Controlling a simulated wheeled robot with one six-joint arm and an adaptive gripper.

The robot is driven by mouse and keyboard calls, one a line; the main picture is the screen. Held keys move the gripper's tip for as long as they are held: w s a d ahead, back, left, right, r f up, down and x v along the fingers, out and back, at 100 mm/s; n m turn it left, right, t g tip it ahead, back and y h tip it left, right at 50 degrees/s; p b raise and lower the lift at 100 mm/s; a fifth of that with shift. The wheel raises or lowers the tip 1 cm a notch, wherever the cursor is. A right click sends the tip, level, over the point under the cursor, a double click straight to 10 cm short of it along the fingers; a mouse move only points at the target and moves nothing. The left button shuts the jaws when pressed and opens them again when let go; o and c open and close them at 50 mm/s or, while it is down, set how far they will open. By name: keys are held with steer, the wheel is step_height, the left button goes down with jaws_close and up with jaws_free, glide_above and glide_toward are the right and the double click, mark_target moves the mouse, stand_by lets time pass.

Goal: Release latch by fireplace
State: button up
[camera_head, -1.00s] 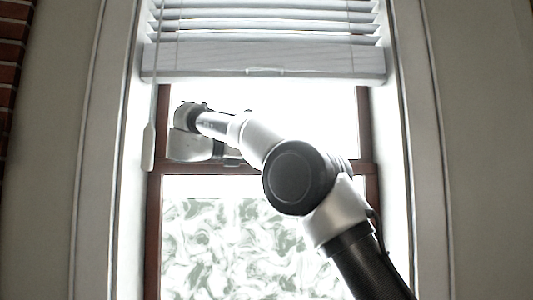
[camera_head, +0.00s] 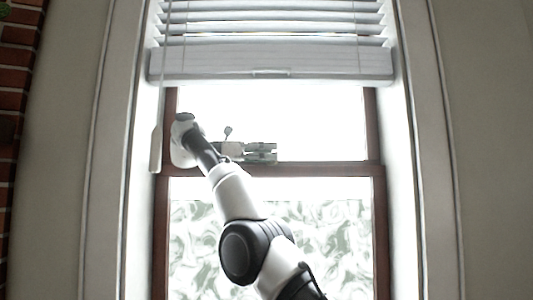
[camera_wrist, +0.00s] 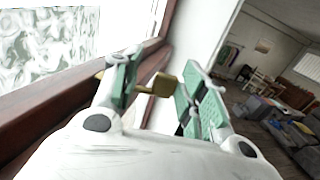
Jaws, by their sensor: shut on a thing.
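The latch (camera_wrist: 163,85) is a small brass piece on the brown window rail (camera_wrist: 60,101) in the wrist view. It sits between the green finger pads of my gripper (camera_wrist: 162,72), which is shut on it. Part of the latch is hidden behind the left finger. In the head view my gripper (camera_head: 276,153) lies sideways just above the window's brown middle rail (camera_head: 330,169), fingers pointing right. The latch cannot be made out in that view.
White blinds (camera_head: 270,64) hang above my arm, with a wand (camera_head: 156,148) at the left. Red brick (camera_head: 14,85) runs along the far left edge. The wrist view shows a room with grey sofas (camera_wrist: 262,112) at the right.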

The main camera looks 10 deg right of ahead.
steer(key=shift+w+a+f, duration=0.1)
steer(key=shift+f, duration=0.25)
